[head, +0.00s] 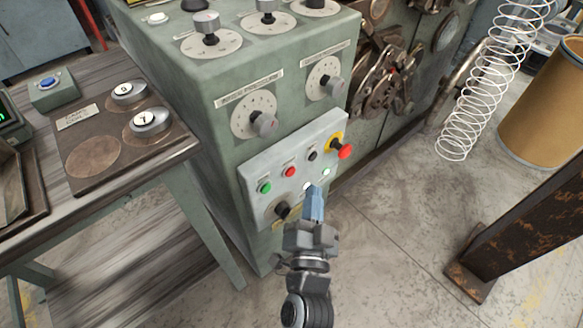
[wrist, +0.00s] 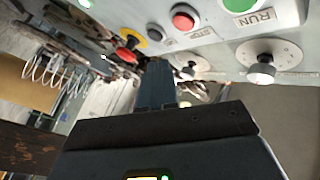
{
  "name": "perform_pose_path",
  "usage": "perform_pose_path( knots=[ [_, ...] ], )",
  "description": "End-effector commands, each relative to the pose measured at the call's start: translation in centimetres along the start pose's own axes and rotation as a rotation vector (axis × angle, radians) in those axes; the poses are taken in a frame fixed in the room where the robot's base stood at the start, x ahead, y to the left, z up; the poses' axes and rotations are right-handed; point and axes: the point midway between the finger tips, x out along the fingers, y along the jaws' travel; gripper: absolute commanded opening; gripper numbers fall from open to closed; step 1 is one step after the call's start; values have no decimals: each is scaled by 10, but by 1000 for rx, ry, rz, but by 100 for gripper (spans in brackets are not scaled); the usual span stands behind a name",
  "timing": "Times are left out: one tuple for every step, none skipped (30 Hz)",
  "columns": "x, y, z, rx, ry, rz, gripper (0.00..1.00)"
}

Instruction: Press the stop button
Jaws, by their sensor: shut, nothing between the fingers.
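The small red stop button (head: 290,172) is on the light control panel (head: 258,168), between a green button (head: 265,188) and a black button (head: 312,155). In the wrist view the red button (wrist: 183,20) shows at the top, left of the green button marked RUN (wrist: 240,4). My gripper (head: 314,190) is shut and empty, with blue-grey fingers pointing at the panel's lower part, below and right of the red button. In the wrist view the fingers (wrist: 157,75) point up toward the panel. Whether the tips touch anything cannot be told.
A red mushroom button on a yellow ring (head: 345,151) is at the panel's right end. A black knob (head: 283,210) and pale lamps (head: 326,171) are below the buttons. A table (head: 190,150) stands left; a rusty post (head: 520,235) and wire coil (head: 480,100) are right.

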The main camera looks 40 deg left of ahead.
Motion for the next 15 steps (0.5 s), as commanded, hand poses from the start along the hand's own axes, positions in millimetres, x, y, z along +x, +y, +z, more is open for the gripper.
perform_pose_path(
  knots=[
    [5,-5,3,0,-2,-1,0],
    [8,-7,5,0,0,-1,0],
    [11,-8,7,0,1,-1,0],
    [12,-9,8,0,0,0,0],
    [14,-10,10,0,0,0,0],
    [17,-12,11,1,1,0,0],
    [18,-13,12,1,0,0,0],
    [19,-14,14,0,0,0,0],
    [20,-15,15,0,0,0,0],
    [21,-15,15,-1,0,0,0],
    [22,-16,16,-1,0,0,0],
    [22,-16,16,-1,0,0,0],
    [22,-16,16,-1,1,0,0],
    [23,-17,16,-1,1,0,0],
    [23,-17,17,-1,1,1,0]
  ],
)
